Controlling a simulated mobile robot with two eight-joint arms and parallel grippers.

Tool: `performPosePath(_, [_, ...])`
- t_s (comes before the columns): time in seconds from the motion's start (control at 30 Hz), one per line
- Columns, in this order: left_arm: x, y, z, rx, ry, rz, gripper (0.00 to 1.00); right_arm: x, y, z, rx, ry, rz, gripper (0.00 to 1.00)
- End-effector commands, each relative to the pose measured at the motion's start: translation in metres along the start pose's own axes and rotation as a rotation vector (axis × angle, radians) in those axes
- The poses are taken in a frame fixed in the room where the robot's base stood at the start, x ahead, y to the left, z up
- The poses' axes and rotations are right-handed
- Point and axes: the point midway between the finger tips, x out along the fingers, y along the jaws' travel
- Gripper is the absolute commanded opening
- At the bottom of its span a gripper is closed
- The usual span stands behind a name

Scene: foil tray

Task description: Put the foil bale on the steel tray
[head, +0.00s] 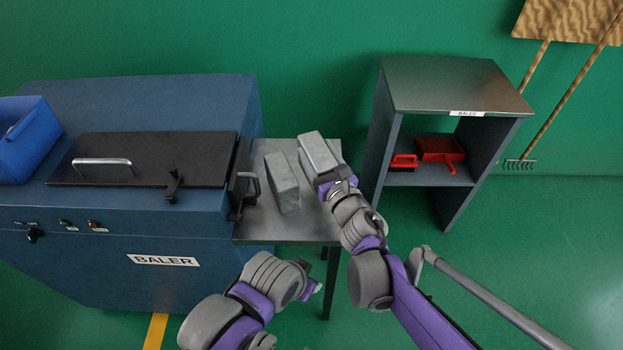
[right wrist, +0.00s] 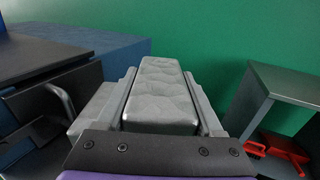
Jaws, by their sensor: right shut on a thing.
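A silvery, crinkled foil bale (head: 316,150) is held in my right gripper (head: 334,180), which is shut on it over the steel side table. In the right wrist view the bale (right wrist: 162,92) sits lengthwise between the two fingers. A second grey block like it (head: 283,183) lies on the table just to the left, and part of it shows beyond the left finger (right wrist: 95,108). A stand with a metal top (head: 450,82) and a front label reading BALES is to the right. My left gripper (head: 314,290) is low in front of the table, its fingers barely visible.
The blue baler (head: 90,240) with a black lid (head: 150,158) fills the left. The steel side table (head: 262,229) adjoins it. A red brush (head: 403,163) and dustpan (head: 440,150) lie on the stand's lower shelf. The stand's top is clear.

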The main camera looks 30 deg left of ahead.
Motion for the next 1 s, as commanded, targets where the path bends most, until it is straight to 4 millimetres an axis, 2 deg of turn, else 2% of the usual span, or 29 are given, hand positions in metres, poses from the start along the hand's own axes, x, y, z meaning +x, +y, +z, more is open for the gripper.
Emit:
performPosePath(0.03, [0.003, 0.0, 0.002, 0.0, -0.001, 0.0, 0.5, 0.0, -0.001, -0.011, 0.001, 0.0, 0.0, 0.0])
performPosePath(0.1, [0.005, 0.0, 0.003, 0.0, -0.002, 0.0, 0.5, 0.0, -0.001, -0.021, 0.001, 0.0, 0.0, 0.0])
performPosePath(0.33, [0.009, 0.0, 0.004, 0.0, -0.003, 0.0, 0.5, 0.0, -0.001, -0.04, 0.001, 0.0, -0.001, 0.0])
performPosePath(0.5, [0.014, 0.0, 0.007, 0.0, -0.005, 0.0, 0.5, 0.0, -0.001, -0.064, 0.001, 0.0, -0.001, 0.0])
performPosePath(0.9, [0.017, 0.0, 0.008, 0.0, -0.006, 0.0, 0.5, 0.0, -0.001, -0.071, 0.001, 0.0, -0.001, 0.0])
performPosePath(0.93, [0.016, 0.0, 0.008, 0.0, -0.006, 0.0, 0.5, 0.0, -0.001, -0.071, 0.001, 0.0, -0.001, 0.72])
performPosePath(1.0, [0.016, 0.0, 0.008, 0.0, -0.006, 0.0, 0.5, 0.0, -0.001, -0.07, 0.0, 0.0, -0.001, 0.85])
